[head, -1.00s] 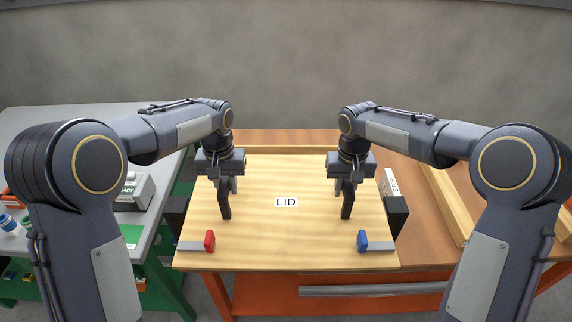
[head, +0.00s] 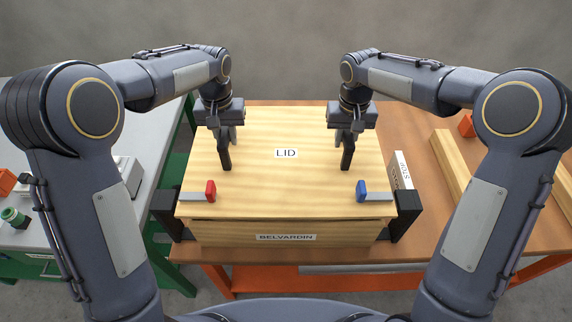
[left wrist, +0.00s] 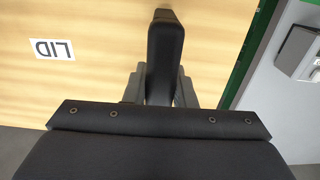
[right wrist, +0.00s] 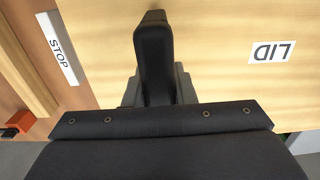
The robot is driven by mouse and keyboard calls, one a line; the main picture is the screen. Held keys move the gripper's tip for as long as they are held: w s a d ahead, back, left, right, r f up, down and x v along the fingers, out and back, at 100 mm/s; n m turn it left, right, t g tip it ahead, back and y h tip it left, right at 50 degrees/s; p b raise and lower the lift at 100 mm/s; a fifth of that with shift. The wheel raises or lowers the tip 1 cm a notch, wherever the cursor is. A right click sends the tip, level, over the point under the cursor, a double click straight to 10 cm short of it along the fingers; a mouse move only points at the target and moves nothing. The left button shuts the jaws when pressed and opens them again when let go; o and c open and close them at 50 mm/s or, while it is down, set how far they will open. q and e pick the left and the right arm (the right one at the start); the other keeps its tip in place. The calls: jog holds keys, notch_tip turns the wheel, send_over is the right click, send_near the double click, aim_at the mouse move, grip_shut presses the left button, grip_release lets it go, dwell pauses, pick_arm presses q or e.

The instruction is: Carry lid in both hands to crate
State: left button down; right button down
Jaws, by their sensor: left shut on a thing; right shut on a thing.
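My left gripper (head: 225,145) is shut on the left handle (left wrist: 165,45). My right gripper (head: 348,145) is shut on the right handle (right wrist: 153,45). The lid looks level, directly above the wooden crate (head: 240,230) labelled BELVARDIN. A thin dark line shows between lid and crate front; I cannot tell whether they touch. The crate's inside is hidden. A red-tipped bar (head: 210,191) and a blue-tipped bar (head: 361,191) show at the lid's front corners.
Black blocks (head: 165,208) (head: 406,208) flank the crate. A STOP plate (head: 402,168) stands to its right on the brown table (head: 440,225), with a wooden rail (head: 455,170) beyond. A grey bench (head: 150,130) is at the left.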

pick_arm(q)
jog(key=shift+w+f, duration=0.1)
jog(key=shift+f, duration=0.05)
pick_arm(e)
jog(key=shift+w+f, duration=0.1)
jog(key=shift+f, duration=0.05)
